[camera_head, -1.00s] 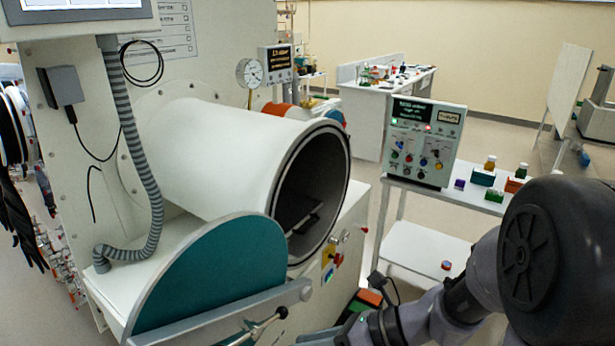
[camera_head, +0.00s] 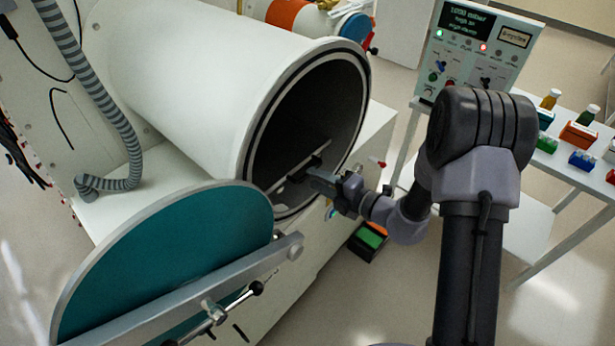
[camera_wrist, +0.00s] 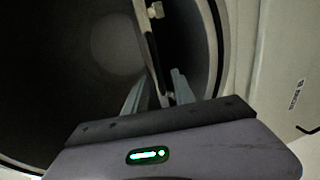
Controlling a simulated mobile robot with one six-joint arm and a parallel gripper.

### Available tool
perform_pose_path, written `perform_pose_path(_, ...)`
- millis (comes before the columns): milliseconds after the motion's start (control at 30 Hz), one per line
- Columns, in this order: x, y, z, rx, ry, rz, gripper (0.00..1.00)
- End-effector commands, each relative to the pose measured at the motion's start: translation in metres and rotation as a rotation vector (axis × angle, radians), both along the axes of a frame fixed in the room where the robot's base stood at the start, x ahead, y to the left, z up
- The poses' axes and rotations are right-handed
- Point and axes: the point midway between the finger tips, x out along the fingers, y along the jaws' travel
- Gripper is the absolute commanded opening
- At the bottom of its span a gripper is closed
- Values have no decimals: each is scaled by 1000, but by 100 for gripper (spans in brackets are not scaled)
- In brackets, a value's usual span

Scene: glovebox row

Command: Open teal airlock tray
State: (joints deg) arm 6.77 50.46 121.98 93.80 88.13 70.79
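The teal airlock is a white cylinder (camera_head: 190,80) with its round mouth uncovered. Its teal door (camera_head: 165,265) hangs swung out at the lower left of the head view. Inside the dark bore, the tray's front edge and handle bar (camera_head: 303,163) show near the mouth. My gripper (camera_head: 312,178) is at the lower right of the mouth, close to the handle. In the wrist view my gripper (camera_wrist: 158,80) has its fingers apart, with the long handle bar (camera_wrist: 148,45) running between them. I cannot tell whether the fingers touch it. The tray's back is lost in shadow.
The door's grey bar and clamp lever (camera_head: 215,315) stick out at the lower left. A control panel (camera_head: 475,50) stands on a white side table with small bottles and coloured blocks at the right. A black box with a green patch (camera_head: 370,238) is below the airlock.

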Motion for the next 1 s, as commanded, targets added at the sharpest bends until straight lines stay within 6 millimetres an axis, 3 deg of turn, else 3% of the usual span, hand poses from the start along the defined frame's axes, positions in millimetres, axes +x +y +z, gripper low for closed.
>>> perform_pose_path(200,20,26,-7,-1,-1,1,31)
perform_pose_path(533,24,30,-7,-1,-1,0,31)
perform_pose_path(567,24,30,-7,-1,-1,0,29)
perform_pose_path(700,23,30,-7,-1,-1,0,2)
perform_pose_path(1000,23,30,-7,-1,-1,1,0)
